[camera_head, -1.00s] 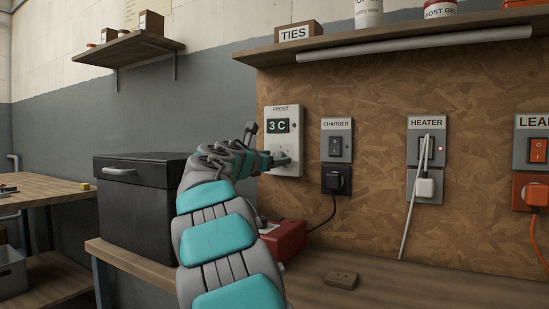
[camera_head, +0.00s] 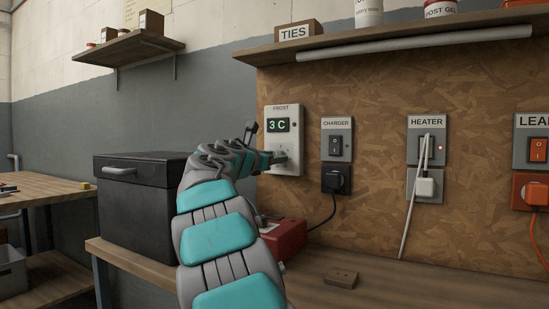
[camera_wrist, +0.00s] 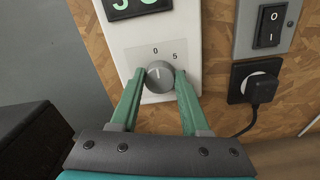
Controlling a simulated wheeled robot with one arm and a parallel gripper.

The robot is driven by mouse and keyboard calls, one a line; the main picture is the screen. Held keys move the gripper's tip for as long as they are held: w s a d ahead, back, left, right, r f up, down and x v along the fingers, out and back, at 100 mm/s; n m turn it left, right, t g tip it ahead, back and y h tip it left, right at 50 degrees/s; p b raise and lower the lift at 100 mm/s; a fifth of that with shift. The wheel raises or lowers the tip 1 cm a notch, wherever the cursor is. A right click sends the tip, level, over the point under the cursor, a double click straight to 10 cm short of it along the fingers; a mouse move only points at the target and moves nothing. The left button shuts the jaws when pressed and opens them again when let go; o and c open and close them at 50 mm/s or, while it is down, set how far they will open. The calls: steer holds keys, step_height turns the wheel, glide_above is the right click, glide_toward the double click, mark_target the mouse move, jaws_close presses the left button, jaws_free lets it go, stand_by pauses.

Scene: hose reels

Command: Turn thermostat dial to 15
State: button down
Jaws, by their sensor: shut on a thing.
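The thermostat (camera_head: 271,112) is a white wall panel labelled FROST, with a dark display (camera_head: 278,125) reading 3 C in green. In the wrist view its round grey dial (camera_wrist: 159,77) sits under the marks 0 and 5, with a pale pointer line near its top. My gripper (camera_wrist: 160,80) is shut on the dial, one green finger on each side. In the head view the gripper (camera_head: 276,160) is at the panel's lower part, and it and my arm hide the dial.
Right of the thermostat are a CHARGER switch (camera_head: 336,147) with a black plug (camera_head: 336,180) and a HEATER switch (camera_head: 426,149) with a white plug. A black box (camera_head: 130,200) and a red case (camera_head: 288,240) stand on the bench below. A shelf (camera_head: 400,38) runs above.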

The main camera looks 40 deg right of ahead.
steer(key=shift+m, duration=0.3)
steer(key=shift+f+m+b, duration=0.15)
steer(key=shift+m+b, duration=1.2)
steer(key=shift+m, duration=3.5)
steer(key=shift+f+m+b, duration=0.2)
steer(key=shift+m+b, duration=1.1)
steer(key=shift+m, duration=3.5)
steer(key=shift+f+m+b, duration=0.15)
steer(key=shift+m+b, duration=1.2)
steer(key=shift+m, duration=3.5)
steer(key=shift+c, duration=1.9)
jaws_free()
